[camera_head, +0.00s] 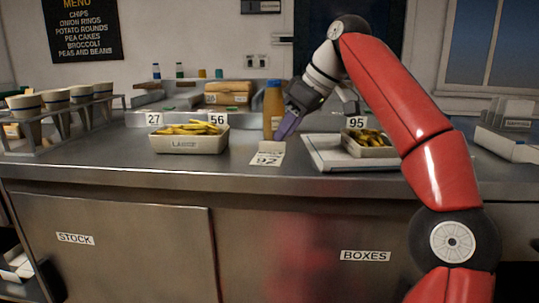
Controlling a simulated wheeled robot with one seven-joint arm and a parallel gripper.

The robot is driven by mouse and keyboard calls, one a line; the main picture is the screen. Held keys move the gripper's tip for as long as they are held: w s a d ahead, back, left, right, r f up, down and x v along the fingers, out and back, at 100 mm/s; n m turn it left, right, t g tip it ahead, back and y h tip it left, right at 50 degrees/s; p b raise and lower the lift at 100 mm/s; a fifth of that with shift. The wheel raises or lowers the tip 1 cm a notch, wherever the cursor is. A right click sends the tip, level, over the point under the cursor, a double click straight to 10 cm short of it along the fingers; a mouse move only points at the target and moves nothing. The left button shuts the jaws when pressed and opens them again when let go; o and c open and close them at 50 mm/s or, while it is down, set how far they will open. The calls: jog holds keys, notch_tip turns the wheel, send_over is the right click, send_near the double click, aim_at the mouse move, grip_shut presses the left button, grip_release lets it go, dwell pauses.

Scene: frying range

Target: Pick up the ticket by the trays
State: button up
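A white ticket (267,153) marked 92 stands out on the steel counter, between two trays. The left tray (188,145) is pale, labelled LARGE, and holds chips. The right tray (370,152) also holds chips and is partly behind my red arm. My gripper (285,130) is tilted down and to the left, just above and to the right of the ticket in the picture. A purple finger shows; the other fingertip is not clear, so I cannot tell how far apart the fingers are. I cannot tell whether it touches the ticket.
An orange-brown bottle (272,108) stands right behind my gripper. A white flat board (325,155) lies under the right tray. A rack of cups (56,98) is at the left. Number cards, such as 27 (154,119), line the back ledge. The counter's front strip is clear.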

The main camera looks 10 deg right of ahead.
aim_at(280, 152)
jog(key=shift+x, duration=1.55)
grip_shut()
